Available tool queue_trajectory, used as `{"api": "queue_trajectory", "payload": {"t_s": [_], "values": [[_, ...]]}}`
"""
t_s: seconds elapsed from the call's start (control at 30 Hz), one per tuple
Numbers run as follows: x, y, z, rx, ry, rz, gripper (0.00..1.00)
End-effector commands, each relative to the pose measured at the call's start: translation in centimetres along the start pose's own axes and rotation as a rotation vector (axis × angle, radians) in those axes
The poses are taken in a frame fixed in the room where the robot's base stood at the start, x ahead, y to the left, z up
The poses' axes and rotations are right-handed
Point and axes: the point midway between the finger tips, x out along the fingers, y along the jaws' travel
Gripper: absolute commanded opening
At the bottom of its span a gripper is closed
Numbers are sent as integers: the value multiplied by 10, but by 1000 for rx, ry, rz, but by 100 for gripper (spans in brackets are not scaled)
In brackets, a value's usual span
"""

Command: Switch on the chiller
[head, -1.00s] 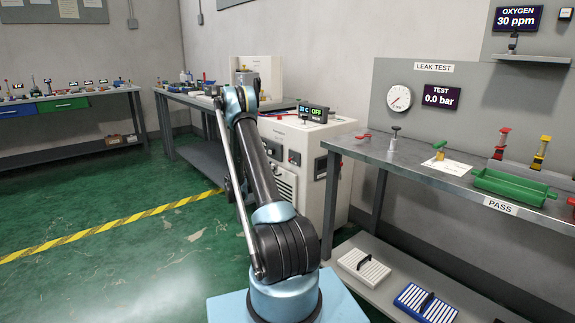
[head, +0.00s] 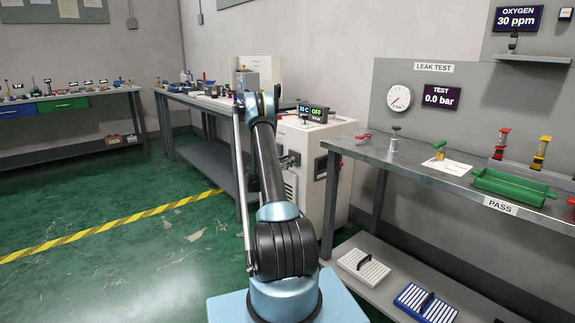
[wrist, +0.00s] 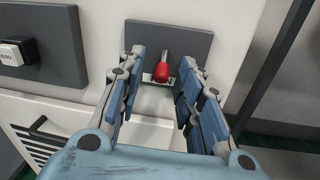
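The chiller (head: 309,170) is a white cabinet beside the leak test bench, with a display (head: 313,113) on top reading OFF in green. In the wrist view, a red-tipped lever (wrist: 162,72) sits on a dark grey plate (wrist: 190,45) on the white front panel. My gripper (wrist: 165,72) is open, its two blue-padded fingers on either side of the red tip. The fingers look apart from the tip; whether either touches the plate I cannot tell. In the head view my arm covers part of the chiller's front, and the gripper is mostly hidden.
A black-and-white switch block (wrist: 15,52) is left of the lever in the wrist view, above a vent grille (wrist: 40,145). The leak test bench (head: 390,152) stands close on the right. Another bench (head: 205,103) stands behind. The green floor at left is clear.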

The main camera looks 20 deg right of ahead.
Motion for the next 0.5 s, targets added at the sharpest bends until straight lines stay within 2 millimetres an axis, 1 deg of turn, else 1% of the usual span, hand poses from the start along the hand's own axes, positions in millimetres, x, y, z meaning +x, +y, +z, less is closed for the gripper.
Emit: {"api": "queue_trajectory", "payload": {"t_s": [0.2, 0.23, 0.27, 0.3, 0.37, 0.4, 0.5], "values": [[0, 0, 0, 0, 0, 0, 33], [0, 0, 0, 0, 0, 0, 31], [0, 0, 0, 0, 0, 0, 24], [0, 0, 0, 0, 0, 0, 15], [0, 0, 0, 0, 0, 0, 1], [0, 0, 0, 0, 0, 0, 0], [0, 0, 0, 0, 0, 1, 0]]}}
